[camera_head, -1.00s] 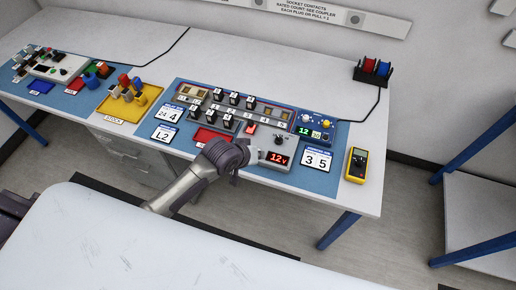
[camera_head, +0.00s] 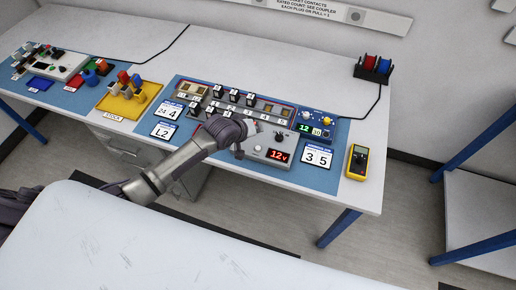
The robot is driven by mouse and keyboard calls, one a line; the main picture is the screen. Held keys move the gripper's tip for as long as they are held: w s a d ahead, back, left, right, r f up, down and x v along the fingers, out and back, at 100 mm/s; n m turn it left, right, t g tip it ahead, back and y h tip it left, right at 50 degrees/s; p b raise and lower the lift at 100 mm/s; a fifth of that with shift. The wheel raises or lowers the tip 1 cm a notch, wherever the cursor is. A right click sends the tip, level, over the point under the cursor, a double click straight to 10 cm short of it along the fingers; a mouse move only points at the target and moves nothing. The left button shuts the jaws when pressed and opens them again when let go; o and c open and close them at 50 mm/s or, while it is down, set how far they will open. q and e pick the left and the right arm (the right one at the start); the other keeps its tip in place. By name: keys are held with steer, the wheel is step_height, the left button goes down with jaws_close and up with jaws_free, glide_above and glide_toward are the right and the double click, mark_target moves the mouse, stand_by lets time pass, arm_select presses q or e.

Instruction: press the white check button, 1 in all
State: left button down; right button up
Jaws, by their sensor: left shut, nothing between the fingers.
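A grey box (camera_head: 282,166) with a red 12V display (camera_head: 278,155) and a black knob (camera_head: 279,137) stands at the front of the blue mat. A small pale spot (camera_head: 257,147) shows on its left part, close to my gripper; I cannot tell whether it is the white check button. My left gripper (camera_head: 240,152) is shut and empty at the box's left end. Whether it touches the box is unclear. My right gripper is not in view.
Behind the box is a long panel (camera_head: 262,112) with several black modules. A blue box (camera_head: 318,124) with a green display stands right of it. Cards, a yellow meter (camera_head: 358,162) and a yellow stock tray (camera_head: 122,108) lie around.

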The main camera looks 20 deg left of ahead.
arm_select(q)
steer(key=b, duration=0.6)
glide_above(257, 149)
step_height(257, 149, down, 7)
steer(key=shift+r, duration=0.1)
steer(key=shift+a+f+b, duration=0.1)
steer(key=shift+f+b, duration=0.35)
steer(key=shift+f, duration=0.1)
steer(key=shift+f, duration=0.15)
stand_by(0.4)
steer(key=shift+f, duration=0.3)
steer(key=shift+f, duration=0.45)
stand_by(0.5)
steer(key=shift+r, duration=0.1)
steer(key=shift+r+p, duration=0.75)
steer(key=shift+r, duration=0.1)
